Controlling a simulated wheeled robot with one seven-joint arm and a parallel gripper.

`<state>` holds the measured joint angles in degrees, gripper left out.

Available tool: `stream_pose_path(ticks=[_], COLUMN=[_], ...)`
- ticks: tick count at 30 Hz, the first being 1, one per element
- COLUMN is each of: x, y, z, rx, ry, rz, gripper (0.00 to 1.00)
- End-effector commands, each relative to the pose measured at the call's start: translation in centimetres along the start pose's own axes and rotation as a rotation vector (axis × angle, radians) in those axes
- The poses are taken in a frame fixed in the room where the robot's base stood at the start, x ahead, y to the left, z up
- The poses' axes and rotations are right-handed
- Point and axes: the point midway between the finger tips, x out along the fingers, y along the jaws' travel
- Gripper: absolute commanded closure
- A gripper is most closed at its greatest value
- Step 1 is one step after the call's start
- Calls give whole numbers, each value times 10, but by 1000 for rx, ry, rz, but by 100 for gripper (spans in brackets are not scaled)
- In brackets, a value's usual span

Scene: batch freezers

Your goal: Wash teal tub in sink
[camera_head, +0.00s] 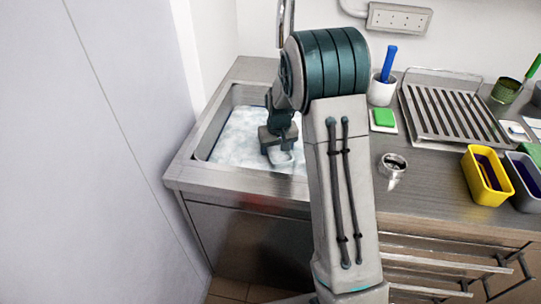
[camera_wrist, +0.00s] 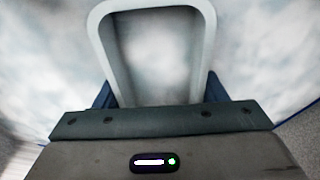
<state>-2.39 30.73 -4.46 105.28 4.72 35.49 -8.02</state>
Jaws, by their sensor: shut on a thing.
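The teal tub, pale grey-teal in this light, shows its rim in the wrist view (camera_wrist: 205,40). It is a rounded rectangular frame with whitish, blurred contents or background inside. My gripper (camera_wrist: 158,92) is shut on it, with dark blue fingers at both sides. In the head view, my gripper (camera_head: 278,138) points down inside the sink (camera_head: 213,135), and a small part of the tub (camera_head: 285,159) shows below it, at the white foamy water (camera_head: 238,140). I cannot tell how deep the tub sits. Much of the sink's right side is hidden behind my arm.
A tap (camera_head: 286,18) rises behind the sink. To the right are a white cup (camera_head: 381,92) with a blue-handled tool, a green sponge (camera_head: 383,117), a drain rack (camera_head: 450,120), a metal cup (camera_head: 393,165), a yellow tub (camera_head: 488,178) and a grey tub (camera_head: 525,185). A pale wall panel (camera_head: 90,150) stands left.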

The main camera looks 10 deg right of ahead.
Motion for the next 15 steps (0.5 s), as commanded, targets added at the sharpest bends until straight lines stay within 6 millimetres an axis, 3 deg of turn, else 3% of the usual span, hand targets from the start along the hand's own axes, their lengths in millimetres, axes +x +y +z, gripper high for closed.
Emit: stream_pose_path(ticks=[15], x=[-45], y=[0], z=[-7], rx=[0], ry=[1], rz=[0], gripper=[58])
